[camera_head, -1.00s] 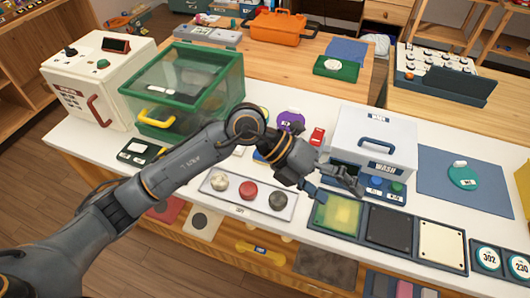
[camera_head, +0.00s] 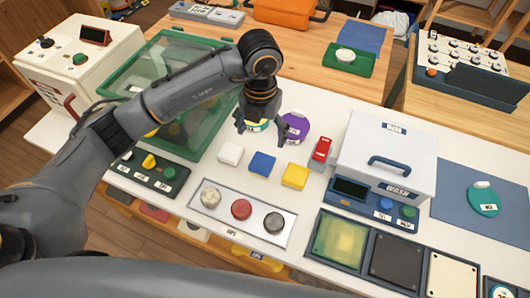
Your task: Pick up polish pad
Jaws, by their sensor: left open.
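No label I can read names the polish pad, so I cannot tell which object it is. A white block (camera_head: 231,153), a blue block (camera_head: 262,164) and a yellow block (camera_head: 295,176) lie in a row on the white counter. Behind them are a purple round item (camera_head: 296,128) and a partly hidden round item with a pale label (camera_head: 257,126). My left gripper (camera_head: 259,132) is open and points down over that round item, behind the blocks. Its fingers hide part of it, and contact cannot be told. My right gripper is out of view.
A tray (camera_head: 233,230) with three round caps lies in front of the blocks. A green-framed clear case (camera_head: 190,75) stands at left. A white WASH box (camera_head: 388,150) and a red item (camera_head: 320,151) are at right. Framed pads (camera_head: 340,240) lie along the front edge.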

